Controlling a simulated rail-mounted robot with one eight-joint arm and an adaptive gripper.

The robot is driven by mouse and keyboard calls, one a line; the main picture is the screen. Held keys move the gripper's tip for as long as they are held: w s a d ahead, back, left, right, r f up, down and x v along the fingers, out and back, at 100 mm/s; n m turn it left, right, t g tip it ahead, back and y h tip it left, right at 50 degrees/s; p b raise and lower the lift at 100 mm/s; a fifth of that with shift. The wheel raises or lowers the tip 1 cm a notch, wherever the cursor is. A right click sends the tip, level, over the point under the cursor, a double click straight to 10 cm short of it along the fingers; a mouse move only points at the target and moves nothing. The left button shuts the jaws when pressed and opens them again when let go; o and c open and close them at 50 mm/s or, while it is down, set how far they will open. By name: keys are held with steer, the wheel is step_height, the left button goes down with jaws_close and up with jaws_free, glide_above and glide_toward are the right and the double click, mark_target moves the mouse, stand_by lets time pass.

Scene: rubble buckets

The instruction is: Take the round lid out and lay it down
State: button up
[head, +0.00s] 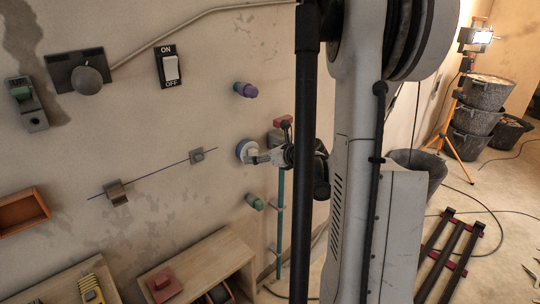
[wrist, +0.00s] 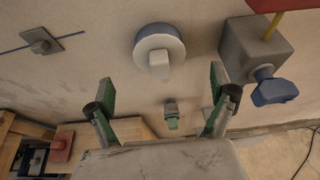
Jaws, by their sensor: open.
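The round lid (head: 242,151) sits on the wall, with a blue rim and a pale face. In the wrist view the lid (wrist: 145,45) is at upper centre, with a pale block-shaped grip sticking out of its middle. My gripper (head: 262,158) is at the wall just right of the lid in the head view. In the wrist view my gripper (wrist: 161,92) is open and empty, its green-padded fingers wide apart. The lid's grip lies above and between the fingertips, apart from both. The arm partly hides the gripper in the head view.
A purple knob (head: 245,90) is above the lid and a green knob (head: 254,202) below. A grey box (wrist: 256,47) with a blue handle (wrist: 273,88) is close by at right. Wooden boxes (head: 198,262) stand below; a black bucket (head: 418,170) stands right.

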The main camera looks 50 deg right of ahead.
mark_target(251, 153)
steer(key=x, duration=0.7)
steer(key=shift+w, duration=0.25)
steer(key=shift+c, duration=0.3)
steer(key=c, duration=1.3)
steer(key=shift+c, duration=0.2)
steer(key=shift+s+a+b, duration=0.1)
steer(key=shift+s+b, duration=0.65)
steer(key=shift+s, duration=0.9)
steer(key=shift+s, duration=0.4)
steer(key=shift+a, duration=0.15)
